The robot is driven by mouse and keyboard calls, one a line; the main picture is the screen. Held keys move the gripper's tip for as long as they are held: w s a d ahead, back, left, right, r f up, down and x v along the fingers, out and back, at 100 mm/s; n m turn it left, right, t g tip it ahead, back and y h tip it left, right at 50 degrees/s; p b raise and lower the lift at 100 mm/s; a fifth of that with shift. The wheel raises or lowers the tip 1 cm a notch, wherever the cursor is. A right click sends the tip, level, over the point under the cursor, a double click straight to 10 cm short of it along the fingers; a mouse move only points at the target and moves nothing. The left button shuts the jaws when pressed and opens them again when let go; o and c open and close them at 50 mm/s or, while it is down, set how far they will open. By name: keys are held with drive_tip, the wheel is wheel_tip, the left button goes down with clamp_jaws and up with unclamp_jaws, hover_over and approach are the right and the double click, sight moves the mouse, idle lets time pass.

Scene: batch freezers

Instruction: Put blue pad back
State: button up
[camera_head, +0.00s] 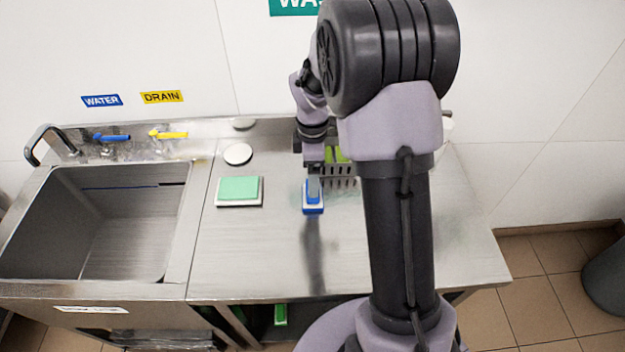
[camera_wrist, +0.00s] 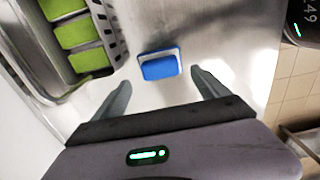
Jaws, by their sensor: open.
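The blue pad (camera_head: 313,210), with a white layer at its edge, lies on the steel counter (camera_head: 270,265). In the wrist view the blue pad (camera_wrist: 160,67) lies ahead of the gap between my two fingers, roughly centred. My gripper (camera_head: 313,184) is above the pad and hides part of it in the head view. In the wrist view my gripper (camera_wrist: 160,80) is open with nothing between the fingers. A grey slotted basket (camera_head: 340,183) stands behind and to the right of the pad. It holds several green pads (camera_wrist: 75,32), seen in the wrist view.
A green pad on a white base (camera_head: 239,190) lies left of the blue pad. A round white disc (camera_head: 237,154) lies behind it. A steel sink (camera_head: 95,225) is at the left. My arm hides the counter's right part. The front counter is clear.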

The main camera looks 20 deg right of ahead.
drive_tip(key=s+a+r+m+t+p, duration=0.1)
drive_tip(key=s+a+r+m, duration=0.2)
drive_tip(key=r, duration=0.5)
drive_tip(key=s+a+r+m+t, duration=0.1)
drive_tip(key=s+a+r+m, duration=0.15)
drive_tip(key=r, duration=0.55)
drive_tip(key=s+a+r+m+t+y, duration=0.1)
drive_tip(key=s+a+r+m+t, duration=0.1)
drive_tip(key=s+a+m, duration=0.2)
drive_tip(key=s+a+r+m+t+y, duration=0.1)
drive_tip(key=s+a+r+m, duration=0.2)
drive_tip(key=s+m, duration=0.5)
drive_tip(key=s+a, duration=0.1)
drive_tip(key=s, duration=0.3)
drive_tip(key=shift+s+r+t, duration=0.25)
drive_tip(key=shift+s+t, duration=0.15)
wheel_tip(320, 180, down, 9)
drive_tip(key=b, duration=0.9)
drive_tip(key=shift+a, duration=0.1)
